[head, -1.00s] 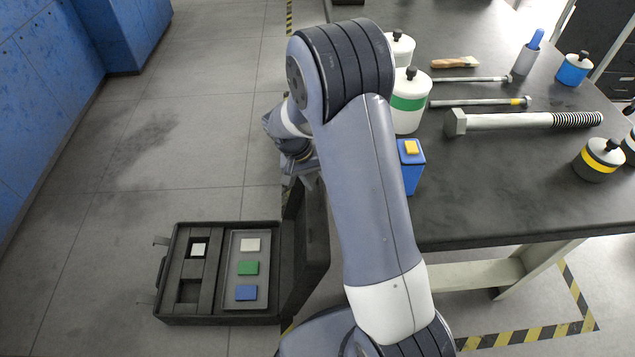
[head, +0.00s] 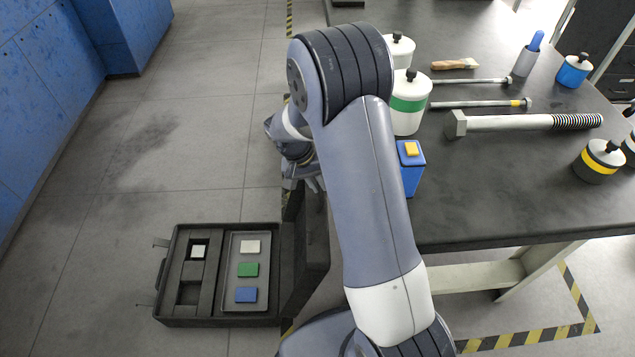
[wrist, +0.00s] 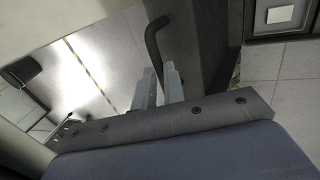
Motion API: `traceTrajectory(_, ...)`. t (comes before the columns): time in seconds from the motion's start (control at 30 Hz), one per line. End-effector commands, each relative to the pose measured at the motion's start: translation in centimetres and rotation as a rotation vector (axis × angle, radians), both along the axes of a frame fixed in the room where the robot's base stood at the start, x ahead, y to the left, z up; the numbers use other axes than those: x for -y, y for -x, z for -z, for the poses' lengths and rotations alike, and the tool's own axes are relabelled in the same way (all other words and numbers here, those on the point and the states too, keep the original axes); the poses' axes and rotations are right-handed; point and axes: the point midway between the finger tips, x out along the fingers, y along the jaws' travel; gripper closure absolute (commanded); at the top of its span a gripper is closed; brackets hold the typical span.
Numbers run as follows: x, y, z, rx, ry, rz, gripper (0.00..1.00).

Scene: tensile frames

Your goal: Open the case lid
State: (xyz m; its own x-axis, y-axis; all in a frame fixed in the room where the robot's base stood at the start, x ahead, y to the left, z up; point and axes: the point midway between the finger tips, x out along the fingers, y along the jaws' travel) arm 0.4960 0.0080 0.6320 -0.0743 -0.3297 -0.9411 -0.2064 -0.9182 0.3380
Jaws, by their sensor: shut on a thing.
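The dark case (head: 172,290) lies on the floor at the lower left. Its lid (head: 312,245) stands raised along the case's right side, partly hidden by my arm. My gripper (head: 314,184) is at the lid's far upper end in the head view. In the wrist view my gripper (wrist: 160,82) has its two fingers shut on a black curved handle (wrist: 153,42), which is beside the lid's dark panel (wrist: 198,45). Inside the case show a pale block (head: 250,247), a green block (head: 248,269), a blue block (head: 246,294) and another pale block (head: 198,251).
The dark workbench (head: 490,205) stands to the right, close to my arm. It bears jars, a large bolt (head: 520,122) and a blue box (head: 411,170) near its left edge. A blue cabinet (head: 50,90) is at the far left. The floor between is clear.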

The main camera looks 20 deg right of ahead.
Motion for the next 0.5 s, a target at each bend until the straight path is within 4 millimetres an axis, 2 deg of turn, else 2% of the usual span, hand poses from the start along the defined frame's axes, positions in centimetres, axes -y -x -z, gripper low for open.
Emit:
traceTrajectory(0.27,-0.3,-0.1,-0.1,-0.001,0.004,-0.001,1.0)
traceTrajectory(0.37,-1.5,-0.4,-0.4,-0.008,0.024,-0.005,1.0)
traceTrajectory(0.5,-4.5,-1.2,-1.1,-0.018,0.077,-0.009,1.0)
